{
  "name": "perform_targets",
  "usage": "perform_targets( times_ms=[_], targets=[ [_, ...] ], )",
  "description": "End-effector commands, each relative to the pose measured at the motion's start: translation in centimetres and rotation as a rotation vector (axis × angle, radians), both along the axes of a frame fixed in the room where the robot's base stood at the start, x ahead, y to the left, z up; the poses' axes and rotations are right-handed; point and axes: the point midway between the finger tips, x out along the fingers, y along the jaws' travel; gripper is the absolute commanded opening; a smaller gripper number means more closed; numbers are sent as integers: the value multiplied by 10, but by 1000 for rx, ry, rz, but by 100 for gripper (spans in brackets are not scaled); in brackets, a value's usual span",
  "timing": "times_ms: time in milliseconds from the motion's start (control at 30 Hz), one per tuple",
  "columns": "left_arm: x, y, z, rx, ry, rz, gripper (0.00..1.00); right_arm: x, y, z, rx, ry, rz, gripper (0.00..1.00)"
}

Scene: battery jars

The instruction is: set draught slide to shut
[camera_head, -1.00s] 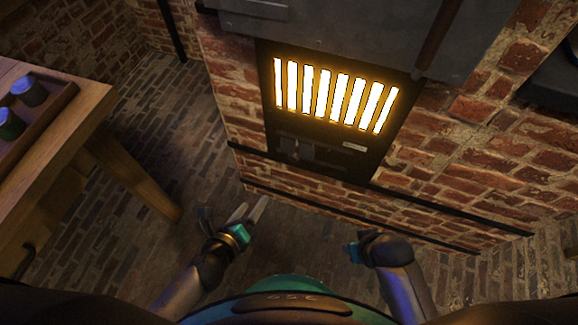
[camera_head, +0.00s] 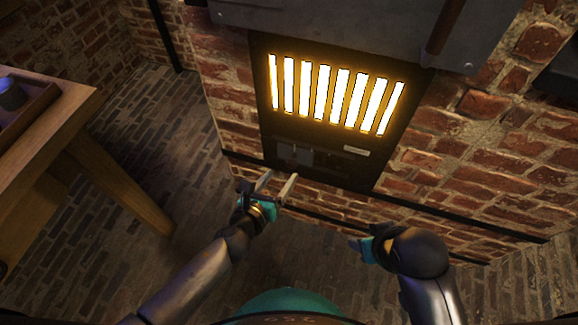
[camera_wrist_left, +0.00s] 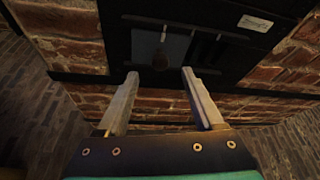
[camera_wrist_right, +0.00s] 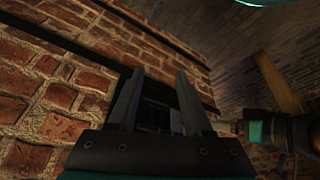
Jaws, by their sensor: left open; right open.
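The draught slide (camera_head: 296,154) is a small grey plate in the dark panel under the glowing grate. My left gripper (camera_head: 282,177) is open just below and in front of the slide. My right gripper (camera_head: 359,245) is low at the right, away from the slide. Its fingers (camera_wrist_right: 158,76) are open and empty.
The bright barred grate (camera_head: 334,92) sits above the slide in a brick wall (camera_head: 455,160). A pale label plate (camera_head: 356,151) is right of the slide. A wooden table (camera_head: 75,110) with a tray and jar (camera_head: 12,93) stands at left. Brick floor lies open between.

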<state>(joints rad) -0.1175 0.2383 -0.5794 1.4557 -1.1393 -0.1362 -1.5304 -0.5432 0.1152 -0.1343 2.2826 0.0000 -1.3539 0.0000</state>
Motion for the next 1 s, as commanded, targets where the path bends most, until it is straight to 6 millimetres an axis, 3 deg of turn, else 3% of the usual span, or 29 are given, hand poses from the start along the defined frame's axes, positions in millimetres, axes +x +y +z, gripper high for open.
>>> perform_targets(
  times_ms=[233, 400, 867, 1000],
  targets=[
    [34, -15, -16, 1, -1, 0, 69, -2, 0, 26, 5, -42, -1, 50],
    [47, -21, -22, 0, 0, 0, 69, 7, 9, 27, 32, -113, 17, 50],
    [54, -25, -24, 0, 0, 0, 69, 14, 15, 30, 51, -162, 26, 50],
    [54, -25, -24, 0, 0, 0, 54, 14, 15, 30, 50, -161, 26, 50]
  ],
)
